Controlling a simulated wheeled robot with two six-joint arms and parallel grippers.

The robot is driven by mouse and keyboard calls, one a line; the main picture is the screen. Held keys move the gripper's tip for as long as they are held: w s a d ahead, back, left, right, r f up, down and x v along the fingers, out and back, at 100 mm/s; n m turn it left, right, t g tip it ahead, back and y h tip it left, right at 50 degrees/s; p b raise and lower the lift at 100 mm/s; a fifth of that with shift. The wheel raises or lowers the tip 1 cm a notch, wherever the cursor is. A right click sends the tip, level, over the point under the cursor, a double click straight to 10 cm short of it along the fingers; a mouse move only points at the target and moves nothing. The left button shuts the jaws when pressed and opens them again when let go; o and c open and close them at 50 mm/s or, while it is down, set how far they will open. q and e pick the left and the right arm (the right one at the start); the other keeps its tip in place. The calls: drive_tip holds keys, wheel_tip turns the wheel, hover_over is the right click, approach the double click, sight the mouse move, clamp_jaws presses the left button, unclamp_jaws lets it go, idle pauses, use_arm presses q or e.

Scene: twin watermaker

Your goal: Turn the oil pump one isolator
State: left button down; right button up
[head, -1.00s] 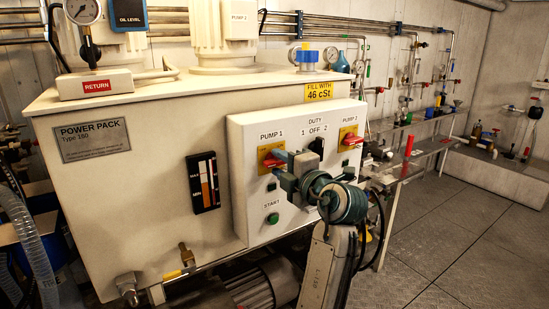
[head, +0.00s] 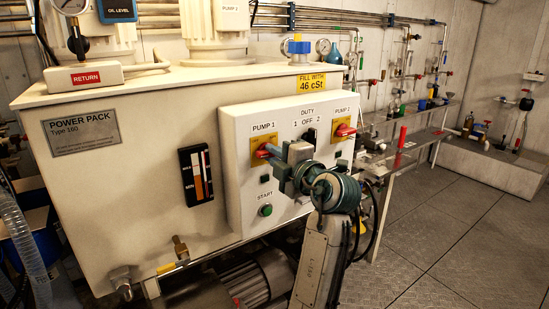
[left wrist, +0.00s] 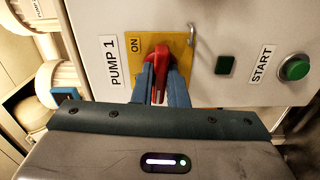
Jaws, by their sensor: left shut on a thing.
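The pump one isolator is a red rotary handle (head: 262,154) on a yellow plate (head: 257,142) under the PUMP 1 label on the white control panel. In the left wrist view the red handle (left wrist: 160,84) stands between my two blue fingers, with the word ON on its yellow plate (left wrist: 134,46). My left gripper (head: 270,152) is shut on this handle; its fingers (left wrist: 161,90) lie on both sides of it. The gripper and wrist hide part of the handle and panel in the head view. My right gripper is not in view.
The PUMP 2 isolator (head: 343,131) and the black DUTY selector (head: 309,136) are on the same panel to the right. A green START button (head: 266,210) sits below, also in the left wrist view (left wrist: 293,68). Open floor (head: 440,220) lies to the right.

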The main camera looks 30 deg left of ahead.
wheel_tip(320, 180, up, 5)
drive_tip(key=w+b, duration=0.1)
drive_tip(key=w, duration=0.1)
use_arm(q)
drive_tip(key=shift+m+p, duration=1.2)
drive_tip(key=shift+m, duration=7.4)
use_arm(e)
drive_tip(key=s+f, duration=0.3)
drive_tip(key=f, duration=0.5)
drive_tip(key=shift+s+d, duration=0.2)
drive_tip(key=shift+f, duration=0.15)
use_arm(q)
drive_tip(key=c, duration=1.4)
unclamp_jaws()
drive_tip(key=shift+c, duration=0.2)
drive_tip(key=shift+f, duration=0.1)
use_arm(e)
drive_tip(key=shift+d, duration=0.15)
